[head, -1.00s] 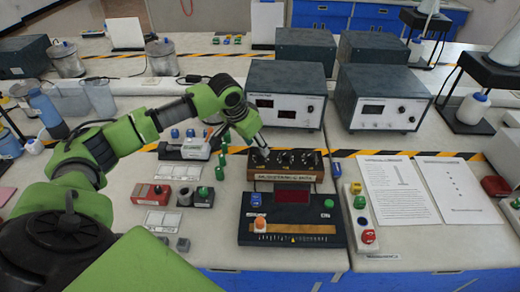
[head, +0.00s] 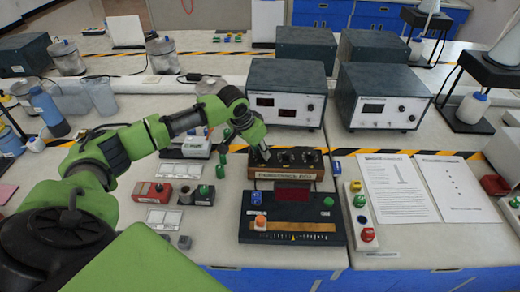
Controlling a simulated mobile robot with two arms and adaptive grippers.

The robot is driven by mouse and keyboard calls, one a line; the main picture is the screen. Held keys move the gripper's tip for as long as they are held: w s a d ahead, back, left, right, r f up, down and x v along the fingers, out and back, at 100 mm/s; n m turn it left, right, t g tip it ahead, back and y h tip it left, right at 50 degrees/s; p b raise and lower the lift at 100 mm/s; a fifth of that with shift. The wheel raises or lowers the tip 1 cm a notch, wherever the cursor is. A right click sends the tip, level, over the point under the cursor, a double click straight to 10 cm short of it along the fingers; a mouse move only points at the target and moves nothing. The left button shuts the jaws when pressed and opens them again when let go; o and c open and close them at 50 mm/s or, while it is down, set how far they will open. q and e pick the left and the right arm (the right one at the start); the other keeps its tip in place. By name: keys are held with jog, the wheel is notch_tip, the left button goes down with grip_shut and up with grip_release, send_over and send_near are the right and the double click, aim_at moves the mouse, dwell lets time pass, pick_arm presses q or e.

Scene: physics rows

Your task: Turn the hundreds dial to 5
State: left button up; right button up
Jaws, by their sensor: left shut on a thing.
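The dial box (head: 318,175) is a brown box with a dark top and a pale label on its front; it sits on the bench behind a black console. Several black dials stand in a row on its top, including a middle dial (head: 286,158) and a right dial (head: 308,157). My left gripper (head: 263,153) reaches down from the upper left and is shut on the leftmost dial, which its fingers mostly hide. The dial's pointer and numbers are too small to read. My right gripper is not in view.
The black console (head: 338,235) with an orange knob (head: 260,222) lies in front of the box. Grey instruments (head: 290,82) stand behind it. Small green pieces (head: 221,171) and a red box (head: 152,192) lie to the left, paper sheets (head: 400,190) to the right.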

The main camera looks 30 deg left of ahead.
pick_arm(q)
jog(key=shift+r+m+p, duration=0.1)
jog(key=shift+m+p, duration=0.5)
jog(key=shift+p, duration=0.1)
jog(key=shift+m+g+h+p, duration=0.35)
jog(key=shift+m+h, duration=0.15)
jog(key=shift+m, duration=0.2)
jog(key=shift+a+m, duration=0.1)
jog(key=shift+m, duration=0.5)
jog(key=shift+w+m+h, duration=0.1)
jog(key=shift+m+h, duration=0.4)
jog(key=shift+m, duration=0.4)
jog(key=o, duration=1.1)
